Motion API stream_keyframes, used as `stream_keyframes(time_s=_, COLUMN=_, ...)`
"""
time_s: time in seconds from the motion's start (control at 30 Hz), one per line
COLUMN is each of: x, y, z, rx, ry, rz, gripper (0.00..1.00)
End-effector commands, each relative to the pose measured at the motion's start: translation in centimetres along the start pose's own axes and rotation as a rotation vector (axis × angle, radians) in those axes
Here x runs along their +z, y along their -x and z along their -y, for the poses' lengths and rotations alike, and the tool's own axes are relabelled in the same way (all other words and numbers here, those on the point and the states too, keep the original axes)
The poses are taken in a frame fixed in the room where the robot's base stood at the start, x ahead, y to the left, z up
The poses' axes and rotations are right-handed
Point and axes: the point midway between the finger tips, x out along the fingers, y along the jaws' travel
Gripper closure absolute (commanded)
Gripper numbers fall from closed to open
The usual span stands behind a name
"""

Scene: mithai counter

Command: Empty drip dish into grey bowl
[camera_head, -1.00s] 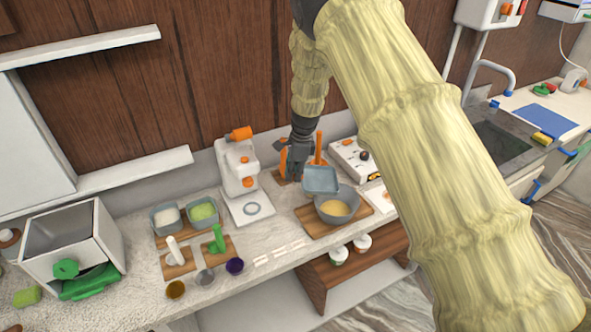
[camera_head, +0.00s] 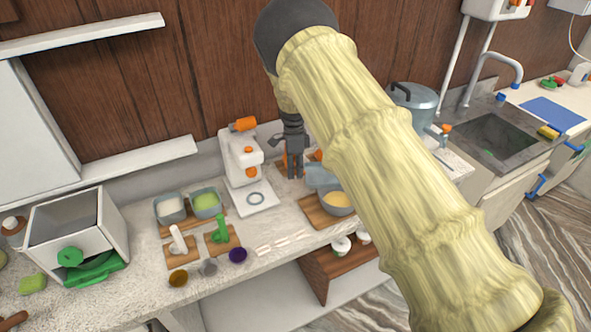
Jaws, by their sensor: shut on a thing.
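The drip dish (camera_head: 321,176) is a blue-grey square pan beside the upper left of the grey bowl, close to its rim. My arm hides its right part, so I cannot tell its exact tilt or whether anything is in it. The grey bowl (camera_head: 331,210) holds something yellow and stands on a wooden board; my arm covers its right edge. My gripper (camera_head: 294,172) points down at the left of the dish and is shut on it. The exact grip is small and hard to see.
A white machine (camera_head: 242,160) with orange knobs stands left of my gripper. Two tubs, one with green contents (camera_head: 206,203), and small cups stand further left. A lidded pot (camera_head: 415,105) is behind my arm at the right. A sink (camera_head: 490,140) lies beyond.

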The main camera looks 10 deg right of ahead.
Motion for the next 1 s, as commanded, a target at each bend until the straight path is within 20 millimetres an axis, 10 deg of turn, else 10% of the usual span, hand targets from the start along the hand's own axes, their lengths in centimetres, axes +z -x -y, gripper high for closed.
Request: stream_keyframes(time_s=1.0, x=0.0, y=3.9, z=-0.7, rx=0.0, ry=0.0, rz=0.0, gripper=1.0)
